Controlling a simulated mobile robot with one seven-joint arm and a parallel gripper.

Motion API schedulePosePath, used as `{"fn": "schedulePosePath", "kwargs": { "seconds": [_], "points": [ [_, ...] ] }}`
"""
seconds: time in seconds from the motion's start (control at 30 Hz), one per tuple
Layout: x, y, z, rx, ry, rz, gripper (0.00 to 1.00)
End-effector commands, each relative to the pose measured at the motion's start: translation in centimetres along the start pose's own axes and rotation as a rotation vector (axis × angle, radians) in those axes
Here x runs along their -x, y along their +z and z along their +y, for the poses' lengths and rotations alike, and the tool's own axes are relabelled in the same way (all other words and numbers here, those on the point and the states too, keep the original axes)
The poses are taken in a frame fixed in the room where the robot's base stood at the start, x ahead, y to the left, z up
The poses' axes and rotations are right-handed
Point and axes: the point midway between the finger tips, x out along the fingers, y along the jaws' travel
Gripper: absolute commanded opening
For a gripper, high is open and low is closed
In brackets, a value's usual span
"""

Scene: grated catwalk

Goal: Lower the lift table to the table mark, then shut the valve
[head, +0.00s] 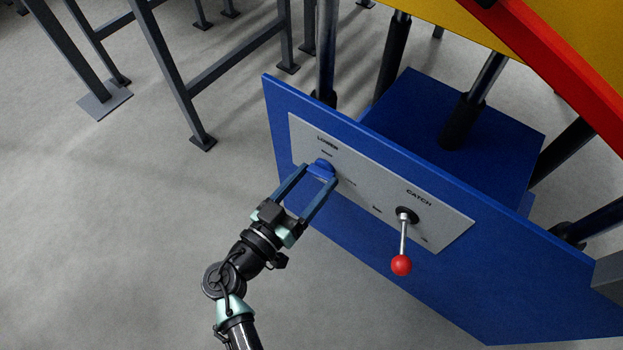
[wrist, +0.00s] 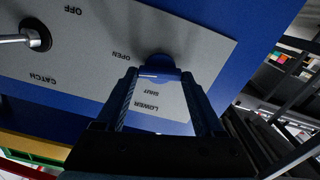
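My gripper (head: 320,174) is at the blue LOWER valve handle (head: 322,165) on the grey control plate (head: 368,190). Its two fingers lie on either side of the handle and appear to touch it. In the wrist view the handle (wrist: 158,62) sits between the fingertips, with the words OPEN, SHUT and LOWER around it. The CATCH lever (head: 403,238), with its red ball, hangs down on the same plate. The lift table's yellow platform (head: 460,22) with a red edge is raised at the upper right. I cannot make out the table mark.
The plate is on a tilted-looking blue panel (head: 500,285) in front of the lift's blue base (head: 420,120) and dark posts. Grey steel frame legs (head: 170,70) stand at the upper left. The grey floor at left is clear.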

Motion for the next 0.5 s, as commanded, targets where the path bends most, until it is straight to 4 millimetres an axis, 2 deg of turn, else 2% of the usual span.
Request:
{"fn": "schedulePosePath", "kwargs": {
  "seconds": [0.03,0.2,0.5],
  "points": [
    [0.02,0.02,0.01,0.0,0.0,0.0,0.44],
    [0.03,0.03,0.01,0.001,0.0,0.0,0.14],
    [0.03,0.03,0.02,0.04,0.001,0.0,0.14]
  ]
}}
